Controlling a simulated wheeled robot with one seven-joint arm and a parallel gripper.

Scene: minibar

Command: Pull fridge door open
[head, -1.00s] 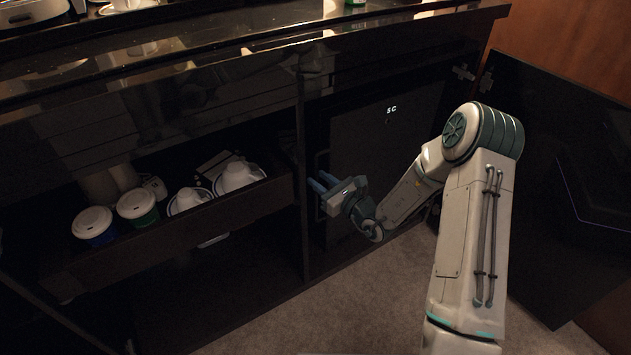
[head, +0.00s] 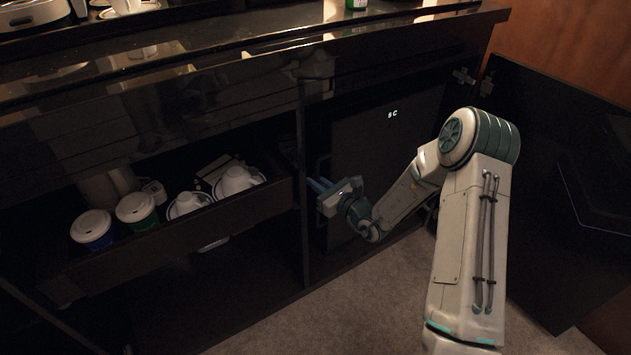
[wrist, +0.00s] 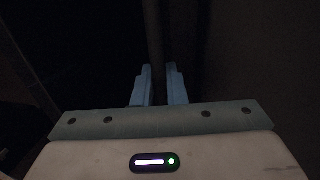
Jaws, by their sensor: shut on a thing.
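The fridge door (head: 372,145) is a dark panel with a small lit display near its top, set inside the cabinet, and it looks closed. My gripper (head: 316,185) is at the left edge of the fridge door, where its handle is. In the wrist view, the two pale blue fingers (wrist: 159,84) are shut on the dark upright bar of the fridge handle (wrist: 155,35). The handle is hard to make out in the head view, being dark on dark and partly behind the fingers.
An open cabinet door (head: 560,190) stands at the right. A pulled-out drawer (head: 190,232) with lidded cups and white crockery is to the left of my gripper. Carpeted floor (head: 330,310) is free in front of the cabinet.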

